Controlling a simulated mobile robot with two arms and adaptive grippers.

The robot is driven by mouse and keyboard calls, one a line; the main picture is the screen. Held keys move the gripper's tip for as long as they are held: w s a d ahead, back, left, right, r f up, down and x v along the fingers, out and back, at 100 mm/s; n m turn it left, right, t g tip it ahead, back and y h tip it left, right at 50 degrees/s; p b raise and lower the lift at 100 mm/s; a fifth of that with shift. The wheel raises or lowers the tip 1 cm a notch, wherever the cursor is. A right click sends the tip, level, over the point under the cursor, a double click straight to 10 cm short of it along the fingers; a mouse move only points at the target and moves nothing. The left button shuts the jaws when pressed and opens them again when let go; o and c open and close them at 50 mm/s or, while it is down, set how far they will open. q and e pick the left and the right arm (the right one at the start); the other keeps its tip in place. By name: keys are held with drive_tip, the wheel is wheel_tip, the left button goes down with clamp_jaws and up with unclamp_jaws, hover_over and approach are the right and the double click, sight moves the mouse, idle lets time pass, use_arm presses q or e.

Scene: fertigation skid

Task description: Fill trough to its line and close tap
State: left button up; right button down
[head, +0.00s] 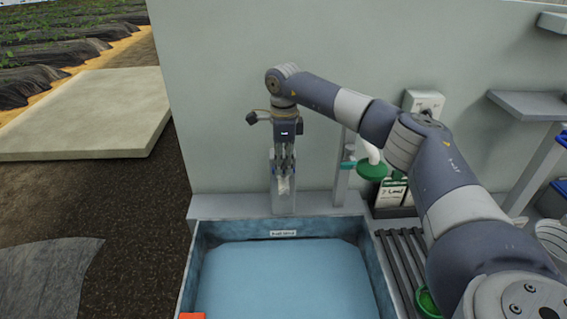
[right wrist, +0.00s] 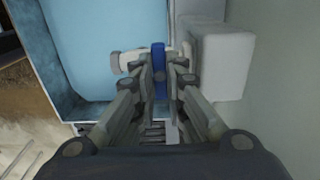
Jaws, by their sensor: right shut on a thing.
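The trough (head: 196,262) is a blue open basin at the bottom middle of the head view. A broad light-blue water surface (head: 285,280) fills its floor area. A small white label (head: 283,233) is on its far wall; I cannot tell how the water stands against a line. My right gripper (head: 284,178) is above the far edge of the trough. In the right wrist view, its fingers are shut on the blue tap lever (right wrist: 158,58). The white tap body (right wrist: 127,62) shows beside the fingers. No water stream is visible. My left gripper is out of view.
A pale wall (head: 230,100) stands behind the trough. To the right are a slatted grate (head: 391,262), a green round piece (head: 372,172), packets (head: 390,193) and a grey shelf (head: 525,104). An orange piece (head: 192,316) is at the trough's near left. Open ground lies left.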

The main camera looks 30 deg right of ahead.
drive_tip(key=shift+n, duration=1.7)
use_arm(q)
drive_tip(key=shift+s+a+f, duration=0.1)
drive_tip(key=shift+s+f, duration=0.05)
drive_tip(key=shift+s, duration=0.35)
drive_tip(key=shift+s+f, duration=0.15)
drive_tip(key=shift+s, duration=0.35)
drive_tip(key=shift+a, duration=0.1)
use_arm(e)
drive_tip(key=c, duration=1.6)
unclamp_jaws()
drive_tip(key=shift+c, duration=0.2)
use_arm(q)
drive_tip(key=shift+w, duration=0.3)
use_arm(e)
drive_tip(key=shift+r, duration=0.1)
wheel_tip(320, 180, up, 12)
